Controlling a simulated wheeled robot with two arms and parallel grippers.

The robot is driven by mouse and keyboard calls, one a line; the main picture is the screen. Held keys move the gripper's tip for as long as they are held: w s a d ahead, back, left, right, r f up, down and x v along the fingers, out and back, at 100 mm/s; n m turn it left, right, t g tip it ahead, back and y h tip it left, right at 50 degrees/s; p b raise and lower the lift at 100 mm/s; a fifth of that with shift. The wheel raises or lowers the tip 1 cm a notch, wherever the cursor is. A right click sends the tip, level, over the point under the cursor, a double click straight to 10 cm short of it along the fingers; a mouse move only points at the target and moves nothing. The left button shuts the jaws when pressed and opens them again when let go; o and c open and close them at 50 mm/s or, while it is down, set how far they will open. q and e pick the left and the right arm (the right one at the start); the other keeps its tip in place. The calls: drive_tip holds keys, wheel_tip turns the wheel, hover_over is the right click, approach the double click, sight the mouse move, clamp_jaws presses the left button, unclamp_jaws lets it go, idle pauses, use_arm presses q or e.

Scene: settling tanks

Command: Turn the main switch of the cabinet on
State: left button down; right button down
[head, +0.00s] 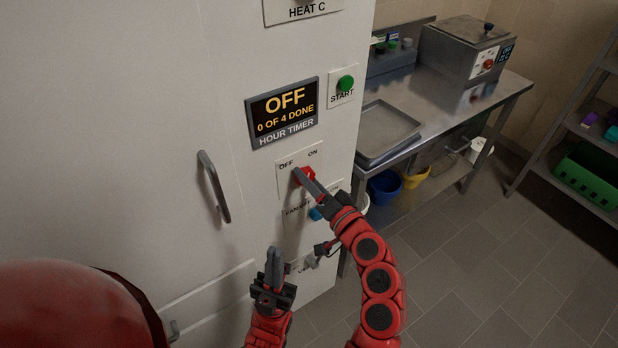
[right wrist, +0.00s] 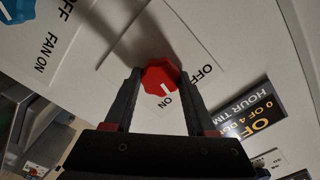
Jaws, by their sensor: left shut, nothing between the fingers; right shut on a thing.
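The white cabinet (head: 120,90) fills the left of the head view. Its red main switch knob (head: 308,173) sits on a plate marked OFF and ON. My right gripper (head: 301,176) is shut on this knob. In the right wrist view the knob (right wrist: 159,75) is between the two fingertips, and its white mark points toward the word ON. The display (head: 284,112) above reads OFF, 0 OF 4 DONE. My left gripper (head: 274,253) is shut and empty, lower down in front of the cabinet and apart from the knob.
A blue FAN knob (head: 315,214) lies just below the red one, partly behind my right arm. A green START button (head: 346,83) is above right. A door handle (head: 214,186) sticks out at left. A steel table (head: 455,90) stands right, with clear floor before it.

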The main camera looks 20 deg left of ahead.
drive_tip(key=shift+m+p, duration=0.65)
drive_tip(key=shift+m, duration=1.55)
drive_tip(key=shift+c, duration=1.1)
unclamp_jaws()
drive_tip(key=p+v, duration=0.1)
drive_tip(key=v, duration=1.6)
drive_tip(key=shift+s+d+p, duration=0.2)
drive_tip(key=shift+p, duration=0.1)
